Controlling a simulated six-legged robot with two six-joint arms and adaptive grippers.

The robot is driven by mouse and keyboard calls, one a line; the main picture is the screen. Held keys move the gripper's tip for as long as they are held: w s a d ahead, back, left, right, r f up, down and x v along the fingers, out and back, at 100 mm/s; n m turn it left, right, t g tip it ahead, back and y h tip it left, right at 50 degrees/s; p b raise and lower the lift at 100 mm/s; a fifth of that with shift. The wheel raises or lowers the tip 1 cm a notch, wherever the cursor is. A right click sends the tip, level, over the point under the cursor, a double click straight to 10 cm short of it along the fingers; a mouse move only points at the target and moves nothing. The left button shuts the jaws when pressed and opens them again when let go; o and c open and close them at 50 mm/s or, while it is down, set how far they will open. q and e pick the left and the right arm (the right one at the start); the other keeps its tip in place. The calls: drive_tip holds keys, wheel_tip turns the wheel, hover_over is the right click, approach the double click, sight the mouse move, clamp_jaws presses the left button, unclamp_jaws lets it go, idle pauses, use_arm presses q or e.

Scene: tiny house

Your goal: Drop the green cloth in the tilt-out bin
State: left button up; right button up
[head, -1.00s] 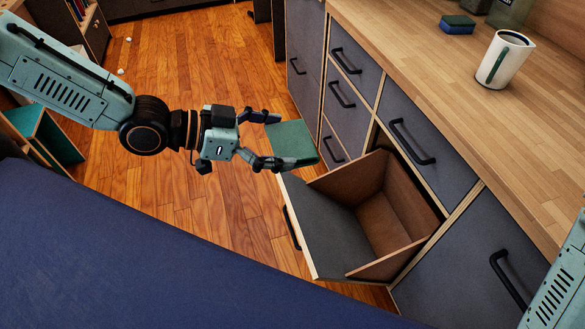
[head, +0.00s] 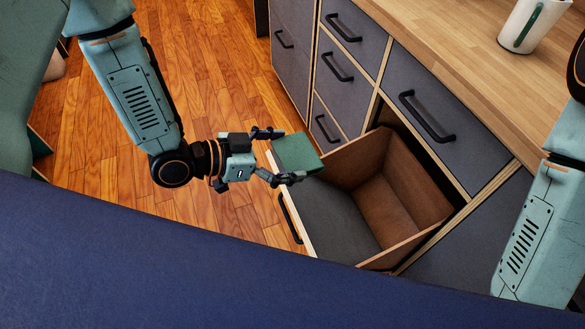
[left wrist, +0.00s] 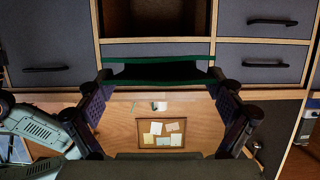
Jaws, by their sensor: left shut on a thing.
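The green cloth (head: 298,153) is a flat, squarish piece held at my left gripper's fingertips. My left gripper (head: 281,156) is shut on its near edge. The cloth is above the front part of the tilt-out bin (head: 390,205), left of its brown inner box. The bin is tilted open, with its grey front panel (head: 335,218) leaning outward and the box visibly empty where I can see in. In the left wrist view the cloth (left wrist: 160,59) shows as a green-edged dark strip between the fingers (left wrist: 160,100). My right gripper is out of view; only my right arm shows.
Grey drawers with black handles (head: 425,118) stand behind and beside the bin. A white mug (head: 533,25) is on the wooden countertop (head: 475,75). A dark blue surface (head: 200,270) fills the foreground. The wooden floor (head: 210,60) left of the cabinets is clear.

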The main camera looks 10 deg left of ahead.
sight(302, 165)
use_arm(q)
drive_tip(key=d+f, duration=0.1)
drive_tip(key=d, duration=0.2)
drive_tip(key=shift+s+d+f, duration=0.1)
drive_tip(key=shift+f, duration=0.3)
drive_tip(key=shift+d+f+b, duration=0.1)
drive_tip(key=shift+f+b, duration=0.1)
drive_tip(key=shift+b, duration=0.15)
drive_tip(key=shift+f, duration=0.15)
drive_tip(key=shift+w+f+b, duration=0.2)
drive_tip(key=shift+w+b, duration=0.1)
drive_tip(key=shift+b, duration=0.25)
drive_tip(key=b+x, duration=0.5)
drive_tip(key=x, duration=0.4)
drive_tip(key=shift+d+f, duration=0.2)
drive_tip(key=shift+f, duration=0.1)
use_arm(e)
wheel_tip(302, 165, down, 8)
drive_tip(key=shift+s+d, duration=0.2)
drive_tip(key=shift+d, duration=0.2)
use_arm(q)
drive_tip(key=shift+w+d, duration=0.1)
drive_tip(key=shift+w, duration=0.1)
